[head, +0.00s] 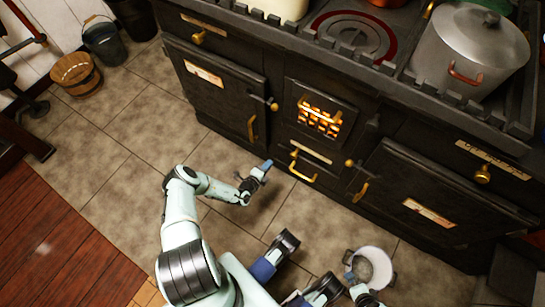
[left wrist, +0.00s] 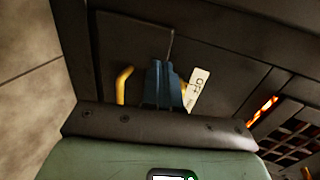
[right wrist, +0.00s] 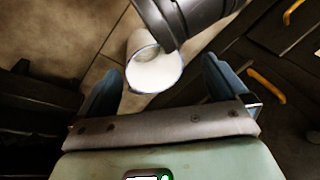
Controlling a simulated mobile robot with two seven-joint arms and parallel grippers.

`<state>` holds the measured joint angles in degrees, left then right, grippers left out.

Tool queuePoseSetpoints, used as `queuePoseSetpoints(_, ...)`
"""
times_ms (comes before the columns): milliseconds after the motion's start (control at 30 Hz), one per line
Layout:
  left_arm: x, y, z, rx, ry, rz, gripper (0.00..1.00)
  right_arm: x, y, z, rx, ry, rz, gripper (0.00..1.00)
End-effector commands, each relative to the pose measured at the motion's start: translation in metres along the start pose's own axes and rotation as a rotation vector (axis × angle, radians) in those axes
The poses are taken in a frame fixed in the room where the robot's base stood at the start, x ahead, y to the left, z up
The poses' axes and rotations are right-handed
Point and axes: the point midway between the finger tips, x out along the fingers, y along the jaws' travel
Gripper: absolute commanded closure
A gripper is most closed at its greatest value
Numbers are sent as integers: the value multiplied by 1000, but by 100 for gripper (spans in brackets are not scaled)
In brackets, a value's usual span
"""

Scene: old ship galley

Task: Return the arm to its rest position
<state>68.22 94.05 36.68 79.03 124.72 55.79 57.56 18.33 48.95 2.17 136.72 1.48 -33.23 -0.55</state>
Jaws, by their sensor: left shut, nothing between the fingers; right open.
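My left gripper (head: 264,167) is shut and empty. In the head view it is over the tiled floor, in front of the black stove (head: 225,70). In the left wrist view its blue fingers (left wrist: 163,70) are together, with a dark stove door and a yellow handle behind them. In the right wrist view my right gripper (right wrist: 160,74) is open, its blue fingers wide apart. A white round-rimmed shape (right wrist: 155,70) shows between and beyond those fingers; I cannot tell its distance. In the head view the right hand is low in the picture and hard to make out.
The stove front has several brass handles and a glowing grate (head: 320,117). A large metal pot (head: 470,50) stands on top. A wooden tub (head: 76,73) and a dark bucket (head: 104,42) stand at the upper left. The floor tiles (head: 110,125) left of my left arm are clear.

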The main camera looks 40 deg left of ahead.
Motion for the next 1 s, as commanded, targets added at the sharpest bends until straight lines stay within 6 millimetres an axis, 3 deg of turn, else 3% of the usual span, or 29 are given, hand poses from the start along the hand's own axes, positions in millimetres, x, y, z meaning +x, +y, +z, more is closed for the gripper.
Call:
queuePoseSetpoints(100,-25,-2,0,-2,-1,1,100,-12,-4,13,-2,-40,-2,0)
queuePoseSetpoints(233,-40,0,0,0,0,1,100,-18,-5,23,-4,-69,-3,0)
queuePoseSetpoints(667,-49,-4,0,0,1,-1,100,-24,-7,28,-5,-86,-4,0)
queuePoseSetpoints(767,-54,-26,-1,-2,1,-8,100,-44,-12,31,-7,-100,-5,0)
queuePoseSetpoints(1000,-68,-122,-4,-8,3,-38,100,-127,-36,45,-14,-186,-8,0)
